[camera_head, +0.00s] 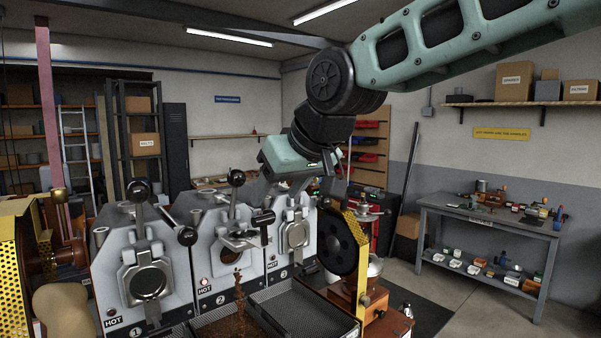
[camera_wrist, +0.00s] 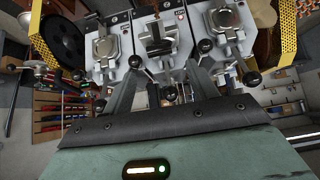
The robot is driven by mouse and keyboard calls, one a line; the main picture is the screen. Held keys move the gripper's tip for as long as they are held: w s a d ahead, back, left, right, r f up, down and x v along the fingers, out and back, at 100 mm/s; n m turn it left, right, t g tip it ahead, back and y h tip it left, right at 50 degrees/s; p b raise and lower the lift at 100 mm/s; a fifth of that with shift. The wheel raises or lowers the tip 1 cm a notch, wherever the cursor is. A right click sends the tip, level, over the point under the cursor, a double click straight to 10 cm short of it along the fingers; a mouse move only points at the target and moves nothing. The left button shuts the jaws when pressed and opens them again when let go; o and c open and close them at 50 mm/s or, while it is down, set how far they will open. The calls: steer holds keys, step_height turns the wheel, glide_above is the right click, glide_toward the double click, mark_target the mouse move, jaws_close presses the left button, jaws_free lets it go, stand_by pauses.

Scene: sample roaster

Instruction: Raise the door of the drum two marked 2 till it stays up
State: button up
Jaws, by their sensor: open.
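Drum two (camera_head: 222,272) is the middle white-fronted drum, marked 2 and HOT, with a lit red light. Its metal door (camera_head: 243,241) stands swung up and outward from the drum front, and a stream of brown beans (camera_head: 239,291) falls below it. The door also shows in the upside-down wrist view (camera_wrist: 155,38). A black handle (camera_head: 262,219) sits at the door's right. My gripper is above and behind the drum fronts in the head view; its fingers are partly hidden there. In the wrist view my gripper (camera_wrist: 165,88) is open and empty, apart from the door.
Drum one (camera_head: 145,265) stands left and drum three (camera_head: 294,240) right, with doors down. Black-knobbed levers (camera_head: 236,178) stick up close by. A perforated tray (camera_head: 303,308) lies in front. A yellow-framed wheel (camera_head: 342,245) stands at the right.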

steer(key=b+v, duration=0.2)
steer(key=v, duration=0.6)
steer(key=shift+r, duration=0.15)
steer(key=shift+s+d, duration=0.1)
steer(key=shift+d, duration=0.05)
steer(key=s+d+f+g+h+b, duration=0.1)
steer(key=s+d+f+g+b, duration=0.1)
steer(key=s+f, duration=0.5)
steer(key=s+d+f+g+h+b, duration=0.1)
steer(key=s+d+f+b, duration=0.3)
steer(key=f, duration=1.6)
steer(key=s+d+f+n+g+h+b, duration=0.1)
steer(key=s+d+f+g+h+b, duration=0.1)
steer(key=s+f, duration=1)
steer(key=shift+s+d+f+g+b, duration=0.2)
steer(key=shift+d+f+g+b, duration=0.25)
steer(key=shift+d+f+g, duration=0.4)
steer(key=shift+a, duration=0.15)
steer(key=shift+c, duration=0.2)
